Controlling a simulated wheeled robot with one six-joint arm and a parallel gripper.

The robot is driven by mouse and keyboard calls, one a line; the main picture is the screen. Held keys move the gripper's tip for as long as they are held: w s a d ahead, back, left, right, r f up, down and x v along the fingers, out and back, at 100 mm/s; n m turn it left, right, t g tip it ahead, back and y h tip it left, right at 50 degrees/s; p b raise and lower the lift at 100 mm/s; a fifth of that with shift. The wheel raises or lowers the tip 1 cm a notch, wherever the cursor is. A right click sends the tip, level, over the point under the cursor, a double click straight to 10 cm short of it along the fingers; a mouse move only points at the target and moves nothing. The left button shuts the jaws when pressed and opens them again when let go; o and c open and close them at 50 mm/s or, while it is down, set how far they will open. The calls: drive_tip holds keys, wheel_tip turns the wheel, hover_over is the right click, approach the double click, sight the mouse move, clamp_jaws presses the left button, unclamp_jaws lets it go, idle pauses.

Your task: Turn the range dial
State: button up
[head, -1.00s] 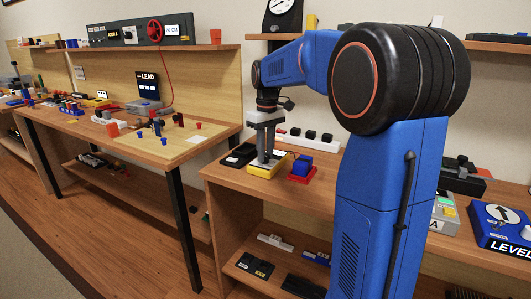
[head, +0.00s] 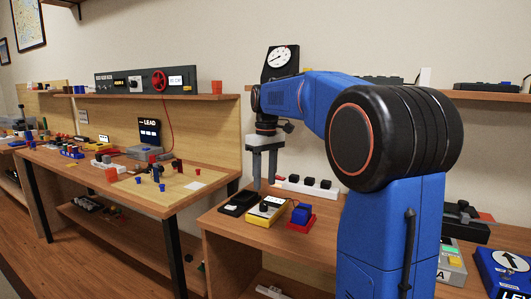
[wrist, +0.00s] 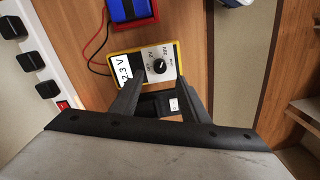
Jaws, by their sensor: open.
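The yellow-edged meter (head: 269,208) lies on the near bench, below my gripper (head: 264,187) in the head view. In the wrist view the meter (wrist: 124,65) shows a white face, a display that seems to read 2.3 V, and a black round range dial (wrist: 159,66) with small marks around it. The marks are too small to read surely. My gripper (wrist: 160,82) is open and empty, its two fingers pointing down at the dial's end of the meter. The fingertips look apart from the dial, above it.
A red tray (head: 301,224) with a blue block (head: 302,212) sits right of the meter; red and black leads run nearby. A black device (head: 239,202) lies left of the meter. A white power strip (head: 305,188) lies behind. A gauge (head: 281,61) stands on the shelf above.

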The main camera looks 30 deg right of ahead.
wheel_tip(320, 180, up, 10)
drive_tip(key=shift+d+f, duration=0.15)
drive_tip(key=shift+f, duration=0.1)
idle(0.5)
drive_tip(key=s+a+f+m+t, duration=0.1)
drive_tip(key=s+a+f, duration=0.35)
drive_tip(key=s, duration=0.45)
drive_tip(key=s+a+f+m+t, duration=0.1)
drive_tip(key=s+a+f, duration=0.2)
drive_tip(key=s+f, duration=0.35)
drive_tip(key=s+a+f+m+t, duration=0.1)
drive_tip(key=s+a+f+t, duration=0.1)
drive_tip(key=s+f, duration=1.3)
drive_tip(key=shift+s+a+f+t, duration=0.4)
drive_tip(key=shift+s+a, duration=0.1)
drive_tip(key=shift+s, duration=0.5)
